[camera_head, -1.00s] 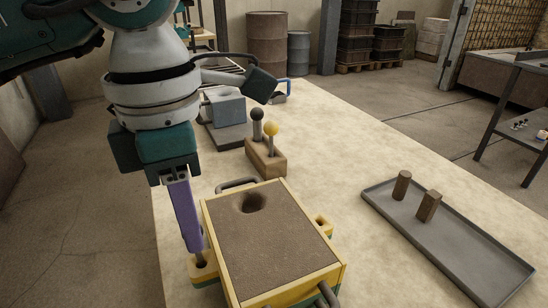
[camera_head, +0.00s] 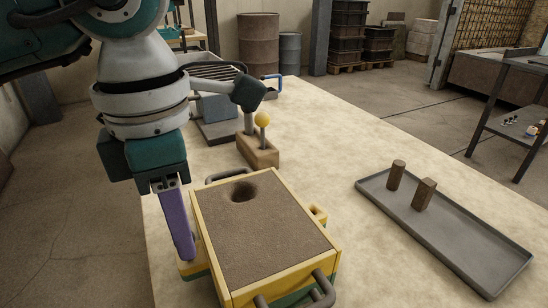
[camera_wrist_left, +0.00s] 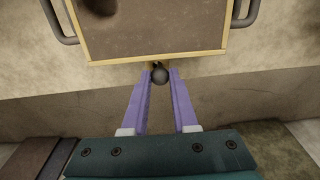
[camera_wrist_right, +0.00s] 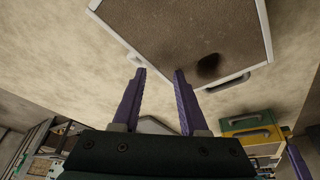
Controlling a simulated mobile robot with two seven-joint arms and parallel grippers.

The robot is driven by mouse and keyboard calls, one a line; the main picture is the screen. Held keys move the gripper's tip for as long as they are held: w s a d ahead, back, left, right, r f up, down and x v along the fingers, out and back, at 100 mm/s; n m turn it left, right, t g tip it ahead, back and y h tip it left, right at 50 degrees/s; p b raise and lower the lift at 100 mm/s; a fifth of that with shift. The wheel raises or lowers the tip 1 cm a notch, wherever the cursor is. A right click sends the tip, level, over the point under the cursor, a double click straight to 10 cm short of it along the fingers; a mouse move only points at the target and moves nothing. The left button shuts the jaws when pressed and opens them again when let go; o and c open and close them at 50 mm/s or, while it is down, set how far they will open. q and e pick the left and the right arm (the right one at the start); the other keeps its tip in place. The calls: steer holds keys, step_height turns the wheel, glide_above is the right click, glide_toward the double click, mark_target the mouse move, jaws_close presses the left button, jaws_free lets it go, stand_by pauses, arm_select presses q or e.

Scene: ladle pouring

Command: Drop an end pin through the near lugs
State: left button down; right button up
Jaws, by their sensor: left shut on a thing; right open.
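A yellow-framed box (camera_head: 262,232) filled with brown sand, with one round hole in its top, stands on the table. My left gripper (camera_head: 189,256) is at the yellow lug (camera_head: 187,269) on its left side. In the left wrist view my left gripper (camera_wrist_left: 160,76) is shut on a pin with a dark ball head (camera_wrist_left: 159,74), close against the box rim. The pin's shaft is hidden, so I cannot see how deep it sits. My right gripper (camera_wrist_right: 160,72) shows only in its wrist view, open and empty, beside a sand-topped box (camera_wrist_right: 180,35) with a pale rim.
A wooden block (camera_head: 258,153) holds a yellow-ball pin (camera_head: 262,122) and a grey shaft whose top is hidden behind my arm. A grey tray (camera_head: 455,235) on the right carries two brown pieces (camera_head: 397,174). The table between the box and tray is clear.

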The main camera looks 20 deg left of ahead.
arm_select(q)
steer(key=shift+f, duration=0.4)
arm_select(e)
steer(key=shift+w+f, duration=0.2)
steer(key=shift+f, duration=0.1)
steer(key=shift+w, duration=0.25)
arm_select(q)
steer(key=shift+c, duration=0.2)
jaws_free()
